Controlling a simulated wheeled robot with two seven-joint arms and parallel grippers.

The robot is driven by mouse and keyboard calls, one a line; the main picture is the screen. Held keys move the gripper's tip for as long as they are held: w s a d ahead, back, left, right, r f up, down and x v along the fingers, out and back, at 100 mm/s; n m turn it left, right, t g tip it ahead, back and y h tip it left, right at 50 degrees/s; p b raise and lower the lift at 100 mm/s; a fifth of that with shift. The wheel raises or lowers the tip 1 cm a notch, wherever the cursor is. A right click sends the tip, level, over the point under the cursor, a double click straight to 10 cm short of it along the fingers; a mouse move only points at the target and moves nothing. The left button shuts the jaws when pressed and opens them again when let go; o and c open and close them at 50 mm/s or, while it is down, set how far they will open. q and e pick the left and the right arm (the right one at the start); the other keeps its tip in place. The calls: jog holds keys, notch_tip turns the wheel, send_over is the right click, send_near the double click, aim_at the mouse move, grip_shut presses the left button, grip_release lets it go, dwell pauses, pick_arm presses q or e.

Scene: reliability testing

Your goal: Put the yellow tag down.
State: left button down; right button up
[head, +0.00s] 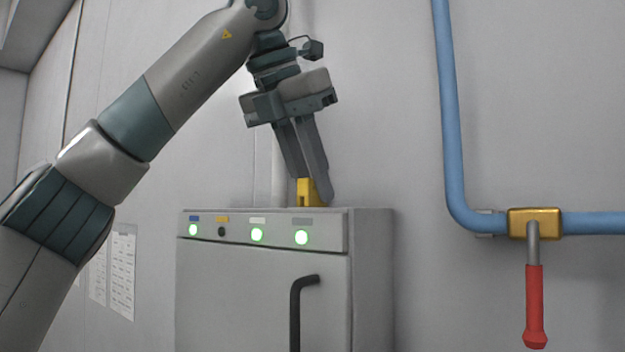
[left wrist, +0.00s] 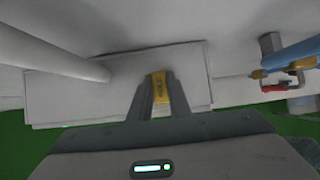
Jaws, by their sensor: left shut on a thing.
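The yellow tag (head: 304,191) is at the top of the grey cabinet (head: 372,270) in the head view, between the fingertips of my left gripper (head: 312,188). The left gripper points down and is shut on the tag. In the left wrist view the tag (left wrist: 159,81) shows between the two fingers (left wrist: 158,92), over the cabinet's pale top (left wrist: 105,92). The tag's lower end is at the level of the cabinet top; I cannot tell whether it touches. The fingers hide part of the tag. My right gripper is not in view.
The cabinet front has several indicators, three lit green (head: 257,235), and a black handle (head: 297,310). A blue pipe (head: 452,120) with a yellow valve (head: 549,223) and red lever (head: 534,300) is on the wall at right. The cabinet top beside the tag looks clear.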

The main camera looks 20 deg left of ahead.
pick_arm(q)
jog(key=c, duration=1.7)
grip_release()
jog(key=shift+f, duration=0.1)
jog(key=shift+o, duration=0.2)
jog(key=shift+r, duration=0.2)
jog(key=v, duration=1.2)
jog(key=shift+f, duration=0.1)
